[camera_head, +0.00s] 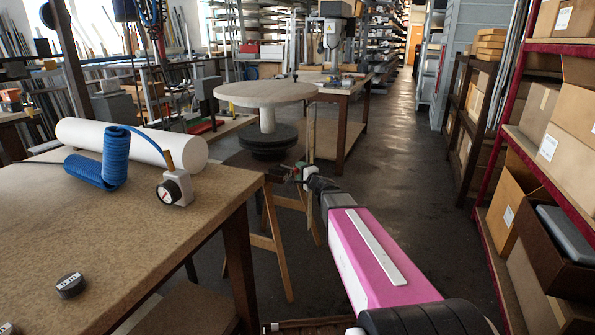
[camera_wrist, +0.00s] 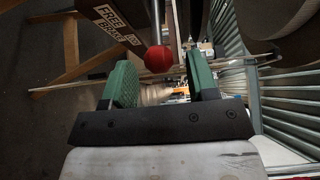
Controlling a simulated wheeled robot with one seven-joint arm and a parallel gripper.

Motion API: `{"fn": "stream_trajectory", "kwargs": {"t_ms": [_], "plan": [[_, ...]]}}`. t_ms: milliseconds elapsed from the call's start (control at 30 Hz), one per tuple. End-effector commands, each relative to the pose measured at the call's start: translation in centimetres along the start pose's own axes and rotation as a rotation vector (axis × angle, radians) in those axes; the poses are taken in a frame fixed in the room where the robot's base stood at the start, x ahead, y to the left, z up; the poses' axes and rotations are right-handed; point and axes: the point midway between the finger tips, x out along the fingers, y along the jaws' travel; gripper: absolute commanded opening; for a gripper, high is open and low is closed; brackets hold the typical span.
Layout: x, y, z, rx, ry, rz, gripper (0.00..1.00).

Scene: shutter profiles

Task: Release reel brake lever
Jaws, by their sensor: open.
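The reel brake lever shows in the wrist view as a thin rod ending in a red ball knob (camera_wrist: 158,59). A dark plate (camera_wrist: 112,18) beside it carries white lettering that includes "FREE". Which setting the lever stands at, I cannot tell. My gripper (camera_wrist: 162,75) is open, with its green-padded fingers to either side of the knob's line. The knob appears between or just beyond the fingertips; I see no clear contact. In the head view my gripper (camera_head: 299,172) is small, by the reel stand. The reel (camera_head: 266,94) has a round pale top and dark lower discs.
A workbench (camera_head: 150,235) at left holds a white roll (camera_head: 130,142), a coiled blue hose (camera_head: 105,160) and a gauge (camera_head: 174,188). Shelves with cardboard boxes (camera_head: 555,130) line the right. The aisle floor (camera_head: 405,165) between is clear.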

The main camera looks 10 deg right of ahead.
Motion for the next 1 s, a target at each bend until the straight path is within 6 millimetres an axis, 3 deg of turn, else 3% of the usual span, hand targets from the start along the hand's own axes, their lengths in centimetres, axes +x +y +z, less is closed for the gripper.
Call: {"fn": "stream_trajectory", "kwargs": {"t_ms": [200, 400, 800, 1000], "plan": [[-4.7, -0.1, 0.2, 0.0, 0.001, 0.0, 0.53], [-7.3, 0.0, 0.1, -0.001, -0.001, 0.001, 0.53], [-7.7, 0.1, 0.1, -0.004, -0.004, 0.002, 0.53], [-8.1, 1.2, 1.9, -0.078, -0.079, 0.051, 0.53]]}}
